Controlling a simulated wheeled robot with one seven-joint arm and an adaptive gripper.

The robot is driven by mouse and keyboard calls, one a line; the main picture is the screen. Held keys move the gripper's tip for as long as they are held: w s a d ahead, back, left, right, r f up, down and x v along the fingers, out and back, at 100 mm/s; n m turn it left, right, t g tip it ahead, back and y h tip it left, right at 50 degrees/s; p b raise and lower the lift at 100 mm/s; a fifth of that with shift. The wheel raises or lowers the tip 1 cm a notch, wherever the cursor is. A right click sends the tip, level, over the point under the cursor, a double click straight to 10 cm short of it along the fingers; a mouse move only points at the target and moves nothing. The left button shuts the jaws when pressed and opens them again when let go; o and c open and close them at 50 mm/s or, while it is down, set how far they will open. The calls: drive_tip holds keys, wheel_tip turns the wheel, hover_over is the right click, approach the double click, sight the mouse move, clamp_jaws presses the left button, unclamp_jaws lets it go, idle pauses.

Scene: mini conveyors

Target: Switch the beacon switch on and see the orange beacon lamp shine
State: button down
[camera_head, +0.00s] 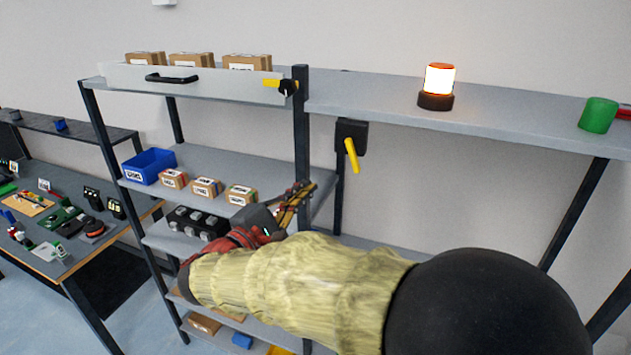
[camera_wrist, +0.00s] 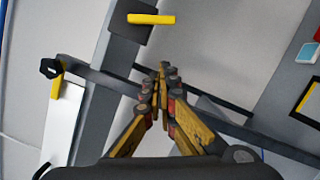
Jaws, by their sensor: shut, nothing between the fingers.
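The beacon lamp (camera_head: 440,79) stands on a black base on the top shelf, and its body glows bright white-orange. The beacon switch is a black box (camera_head: 352,127) on the rack post below that shelf. Its yellow lever (camera_head: 352,156) points down, slightly tilted. The lever also shows in the wrist view (camera_wrist: 155,19), above the fingertips. My gripper (camera_head: 308,189) is shut and empty, left of and below the lever and apart from it. The closed fingers (camera_wrist: 163,72) show in the wrist view. The lamp is not in the wrist view.
A yellow latch handle (camera_head: 271,84) sits at the right end of a grey front panel (camera_head: 200,84) before several cartons. A green cylinder (camera_head: 598,115) stands at the shelf's right. A blue bin (camera_head: 148,166) and small boxes fill the middle shelf. A cluttered workbench (camera_head: 60,264) stands left.

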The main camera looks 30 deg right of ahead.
drive_tip(key=shift+v, duration=1.15)
